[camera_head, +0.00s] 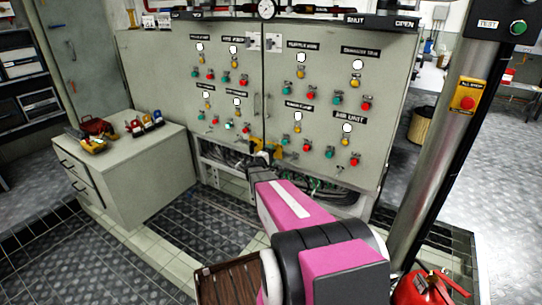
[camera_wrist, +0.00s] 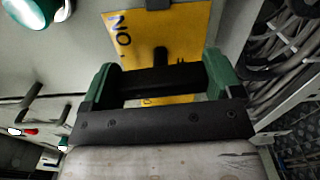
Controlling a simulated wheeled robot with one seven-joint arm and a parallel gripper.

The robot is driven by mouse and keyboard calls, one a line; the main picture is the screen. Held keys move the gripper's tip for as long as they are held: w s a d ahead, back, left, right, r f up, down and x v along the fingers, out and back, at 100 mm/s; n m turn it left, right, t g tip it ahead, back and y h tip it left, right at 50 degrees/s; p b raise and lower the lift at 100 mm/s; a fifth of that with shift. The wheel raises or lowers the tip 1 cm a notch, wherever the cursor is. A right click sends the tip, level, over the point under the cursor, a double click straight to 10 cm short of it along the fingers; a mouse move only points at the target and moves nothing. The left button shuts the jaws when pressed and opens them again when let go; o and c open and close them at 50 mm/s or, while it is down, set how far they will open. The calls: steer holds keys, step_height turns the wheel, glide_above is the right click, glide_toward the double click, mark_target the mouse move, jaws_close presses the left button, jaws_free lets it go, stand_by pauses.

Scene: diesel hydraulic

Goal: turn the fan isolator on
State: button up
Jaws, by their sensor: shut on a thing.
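The fan isolator's yellow plate (camera_wrist: 190,25) fills the upper middle of the wrist view, with ON lettering at its upper left and other letters partly covered. In the head view the yellow plate (camera_head: 271,148) shows low on the grey cabinet, just beyond my gripper. A black bar-shaped handle (camera_wrist: 160,83) crosses in front of the plate. My gripper (camera_wrist: 160,80) has its two green fingers at either end of this handle, shut on it. In the head view my gripper (camera_head: 262,163) is small and partly hidden by my pink arm.
The grey control cabinet (camera_head: 325,150) carries several lamps and red and green buttons. Cables (camera_wrist: 280,50) hang at the right of the wrist view. A drawer unit (camera_head: 140,175) stands left, a metal post (camera_head: 430,130) and fire extinguisher (camera_head: 425,288) right.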

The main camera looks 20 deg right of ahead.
steer(key=shift+m, duration=0.5)
steer(key=o, duration=0.7)
steer(key=shift+o, duration=0.2)
steer(key=v, duration=1)
steer(key=shift+s+a, duration=0.3)
steer(key=v, duration=0.8)
steer(key=shift+f, duration=0.1)
